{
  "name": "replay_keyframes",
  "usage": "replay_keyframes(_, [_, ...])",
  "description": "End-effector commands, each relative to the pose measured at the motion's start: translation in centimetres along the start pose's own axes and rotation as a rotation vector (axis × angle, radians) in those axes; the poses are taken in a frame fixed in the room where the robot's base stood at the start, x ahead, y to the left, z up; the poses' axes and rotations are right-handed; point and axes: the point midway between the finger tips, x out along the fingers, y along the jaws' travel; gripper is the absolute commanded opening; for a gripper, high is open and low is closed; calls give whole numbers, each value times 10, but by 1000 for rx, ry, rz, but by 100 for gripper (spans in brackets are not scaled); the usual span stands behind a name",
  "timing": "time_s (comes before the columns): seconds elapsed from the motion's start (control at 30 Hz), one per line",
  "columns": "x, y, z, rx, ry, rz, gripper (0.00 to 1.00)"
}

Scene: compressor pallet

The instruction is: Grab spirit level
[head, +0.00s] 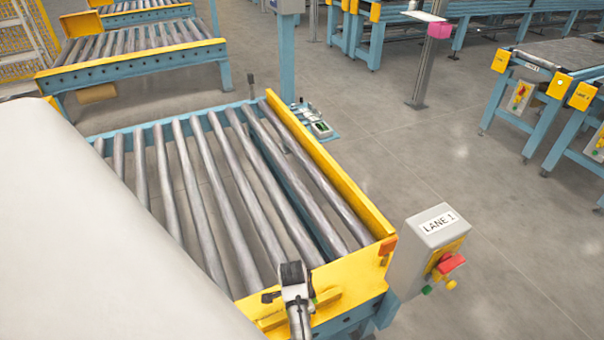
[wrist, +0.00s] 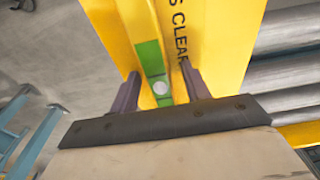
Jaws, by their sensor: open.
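The spirit level (wrist: 150,58) is a yellow bar with a green section and a round pale spot. In the wrist view it runs lengthwise up from between the fingers of my gripper (wrist: 161,85), against a yellow panel with black lettering. The two dark fingers are open, one on each side of the bar, with gaps showing. The lower end of the level is hidden by my gripper. In the head view, a yellow bar, seemingly the level (head: 329,296), lies at the near end of the roller conveyor, partly covered by my arm's end.
The yellow end plate (head: 355,284) and grey rollers (head: 190,185) of the conveyor lie close around my gripper. A grey LANE 1 control box (head: 420,245) with a red button stands just to the right.

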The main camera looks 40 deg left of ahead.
Motion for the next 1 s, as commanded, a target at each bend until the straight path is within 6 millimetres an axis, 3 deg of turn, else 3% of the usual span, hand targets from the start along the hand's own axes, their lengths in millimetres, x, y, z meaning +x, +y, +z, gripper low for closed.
replay_keyframes(0.07, [0,0,0,0,0,0,45])
replay_keyframes(0.4, [0,0,0,0,0,0,0])
replay_keyframes(0.77, [-3,0,-1,0,0,-1,0])
replay_keyframes(1.0, [-20,-1,-12,2,0,-1,0])
